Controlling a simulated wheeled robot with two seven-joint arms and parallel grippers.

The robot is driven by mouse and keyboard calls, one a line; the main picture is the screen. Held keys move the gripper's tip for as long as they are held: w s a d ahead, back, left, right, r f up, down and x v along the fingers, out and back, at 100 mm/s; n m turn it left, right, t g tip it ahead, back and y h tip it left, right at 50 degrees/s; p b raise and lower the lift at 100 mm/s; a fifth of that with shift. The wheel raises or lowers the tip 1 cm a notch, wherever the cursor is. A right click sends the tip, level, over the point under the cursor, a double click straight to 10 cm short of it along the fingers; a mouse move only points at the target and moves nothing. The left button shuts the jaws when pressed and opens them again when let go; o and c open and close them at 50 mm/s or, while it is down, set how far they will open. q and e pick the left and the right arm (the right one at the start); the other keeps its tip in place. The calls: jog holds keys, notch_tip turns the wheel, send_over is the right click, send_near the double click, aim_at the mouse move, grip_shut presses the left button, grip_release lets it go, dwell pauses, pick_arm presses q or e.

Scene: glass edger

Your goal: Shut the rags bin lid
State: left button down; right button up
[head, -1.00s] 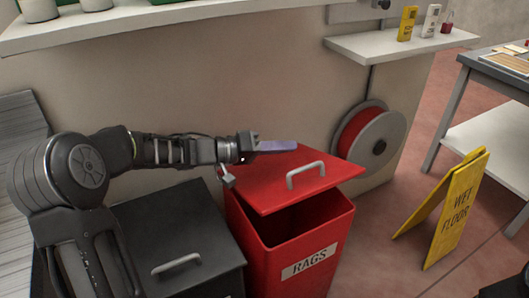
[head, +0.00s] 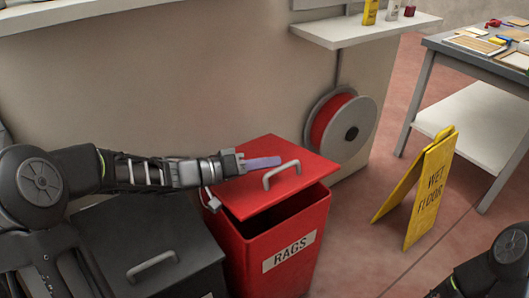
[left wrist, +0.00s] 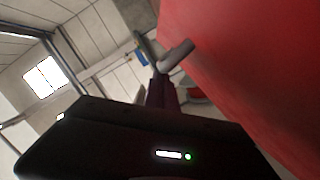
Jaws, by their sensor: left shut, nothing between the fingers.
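The red rags bin (head: 272,262), labelled RAGS, stands on the floor at the middle of the head view. Its red lid (head: 300,178) with a grey handle (head: 281,175) is partly open: a dark gap shows between the lid's front edge and the bin's front rim. My left gripper (head: 264,163) is shut and empty, over the lid's rear left part behind the handle. I cannot tell whether it touches the lid. In the left wrist view the lid (left wrist: 255,70) fills the upper right, with its handle (left wrist: 176,55) near the fingers. My right gripper is out of view.
A dark bin (head: 150,245) with a grey handle stands left of the rags bin. A red hose reel (head: 338,122) is on the wall behind. A yellow wet floor sign (head: 424,190) and a table (head: 480,75) stand at the right. Open floor lies between sign and bin.

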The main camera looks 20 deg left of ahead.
aim_at(249, 194)
pick_arm(q)
jog(key=shift+m, duration=0.7)
jog(key=f, duration=0.2)
jog(key=s+d+f+b, duration=0.1)
jog(key=f, duration=0.1)
jog(key=s+d+f, duration=0.1)
jog(key=f, duration=0.2)
jog(key=shift+d+f+b, duration=0.1)
jog(key=shift+d+b, duration=0.05)
jog(key=shift+b, duration=0.15)
jog(key=shift+s+f, duration=0.1)
jog(key=shift+f, duration=0.15)
jog(key=shift+d, duration=0.1)
jog(key=shift+s+a+p, duration=0.3)
jog(key=shift+a, duration=0.15)
jog(key=shift+y, duration=0.3)
jog(key=v, duration=0.2)
jog(key=p+v, duration=0.2)
jog(key=v, duration=0.1)
jog(key=shift+s+a+r, duration=0.1)
jog(key=shift+a+r, duration=0.15)
jog(key=shift+r, duration=0.2)
jog(key=shift+s+a+r, duration=0.1)
jog(key=shift+s+a, duration=0.3)
jog(key=shift+a, duration=0.05)
